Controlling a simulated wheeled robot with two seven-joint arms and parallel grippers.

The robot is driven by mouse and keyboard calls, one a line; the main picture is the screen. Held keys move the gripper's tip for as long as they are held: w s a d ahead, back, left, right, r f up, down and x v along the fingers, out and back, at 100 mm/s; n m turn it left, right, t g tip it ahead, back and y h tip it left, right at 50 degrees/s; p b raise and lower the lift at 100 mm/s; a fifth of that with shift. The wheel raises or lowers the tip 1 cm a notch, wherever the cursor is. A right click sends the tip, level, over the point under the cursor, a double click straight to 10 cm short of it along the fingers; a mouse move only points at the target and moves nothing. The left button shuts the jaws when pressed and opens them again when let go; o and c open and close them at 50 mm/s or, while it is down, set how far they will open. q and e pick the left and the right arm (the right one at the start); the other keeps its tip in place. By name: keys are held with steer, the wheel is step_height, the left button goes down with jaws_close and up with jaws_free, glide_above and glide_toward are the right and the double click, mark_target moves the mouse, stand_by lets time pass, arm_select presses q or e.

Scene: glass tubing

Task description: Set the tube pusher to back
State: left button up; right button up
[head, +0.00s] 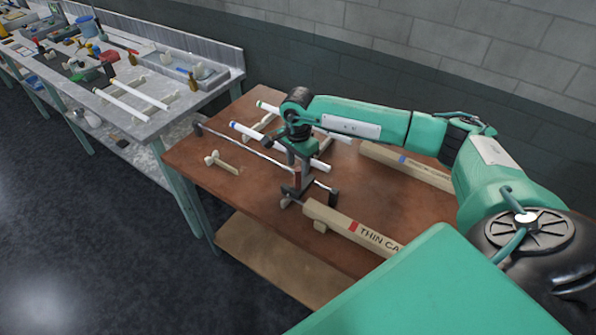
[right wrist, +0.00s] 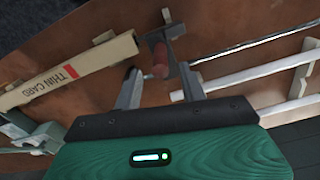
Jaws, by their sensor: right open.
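A thin metal rod (head: 249,149), which I take to be part of the tube pusher, runs across the brown table. It also shows in the right wrist view (right wrist: 240,48), running from the upper right towards my fingers. A dark bracket with a reddish-brown piece (right wrist: 160,62) lies at the near part of the rod, beyond and between my fingertips. My right gripper (head: 299,180) is above this part, pointing down. In the right wrist view its two fingers (right wrist: 160,75) are spread apart with nothing clearly held. Whether they touch the reddish piece cannot be told. My left gripper is out of view.
A long box marked "THIN CARD" (right wrist: 70,75) lies beside the gripper, and another long box (head: 415,168) lies further back. White tubes (head: 258,137) rest on pale supports. A small wooden peg piece (head: 222,162) is at the left. A cluttered bench (head: 150,125) stands beyond.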

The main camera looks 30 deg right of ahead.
mark_target(298, 176)
step_height(298, 176, down, 6)
steer(key=shift+r+p, duration=0.15)
steer(key=shift+p, duration=0.65)
jaws_close()
